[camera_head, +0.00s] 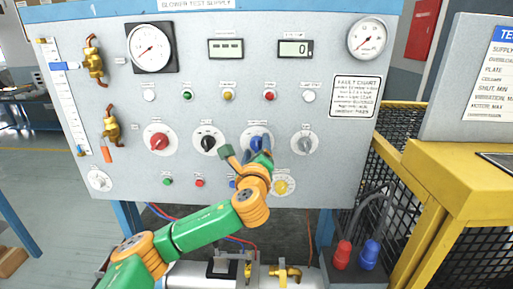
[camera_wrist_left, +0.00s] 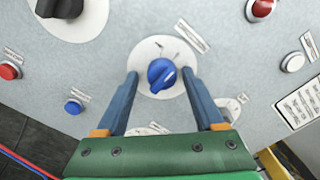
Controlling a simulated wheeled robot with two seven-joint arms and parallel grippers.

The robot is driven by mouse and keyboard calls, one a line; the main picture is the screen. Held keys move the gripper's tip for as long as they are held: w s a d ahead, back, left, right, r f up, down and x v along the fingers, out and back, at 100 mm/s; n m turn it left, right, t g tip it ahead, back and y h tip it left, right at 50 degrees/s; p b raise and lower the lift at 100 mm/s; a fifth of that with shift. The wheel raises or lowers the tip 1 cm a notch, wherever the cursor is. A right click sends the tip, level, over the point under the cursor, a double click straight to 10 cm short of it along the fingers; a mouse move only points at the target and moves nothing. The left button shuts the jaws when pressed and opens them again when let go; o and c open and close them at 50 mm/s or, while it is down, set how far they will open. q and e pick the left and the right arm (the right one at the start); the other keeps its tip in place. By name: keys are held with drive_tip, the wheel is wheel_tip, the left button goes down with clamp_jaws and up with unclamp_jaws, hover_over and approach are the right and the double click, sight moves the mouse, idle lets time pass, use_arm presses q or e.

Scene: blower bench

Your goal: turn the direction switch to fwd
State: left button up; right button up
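A blue rotary knob (camera_head: 256,141) on a round white plate sits on the grey panel, right of a black knob (camera_head: 209,142). The labels are too small to read, so I cannot tell by text which is the direction switch. My left gripper (camera_head: 246,156) is at the blue knob, its arm rising from the lower left. In the left wrist view, the blue knob (camera_wrist_left: 161,74) lies between the two open fingers, with a gap on each side. My right gripper is not in view.
A red knob (camera_head: 159,141) and a grey knob (camera_head: 304,143) share the row. A yellow knob (camera_head: 281,186) sits below right, close to my wrist. Small buttons and lamps lie above and below. A yellow frame (camera_head: 460,185) stands at right.

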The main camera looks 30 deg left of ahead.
use_arm(q)
drive_tip(key=shift+s+d+r, duration=0.1)
drive_tip(key=shift+s, duration=0.05)
drive_tip(key=c, duration=0.4)
drive_tip(key=shift+d, duration=0.1)
clamp_jaws()
drive_tip(key=shift+n, duration=0.3)
drive_tip(key=n+b, duration=0.1)
drive_tip(key=n, duration=0.1)
drive_tip(key=shift+n, duration=0.3)
drive_tip(key=n+b, duration=0.1)
drive_tip(key=n, duration=0.4)
drive_tip(key=shift+n+b, duration=0.3)
drive_tip(key=shift+b, duration=0.1)
drive_tip(key=shift+r, duration=0.1)
drive_tip(key=o, duration=0.6)
unclamp_jaws()
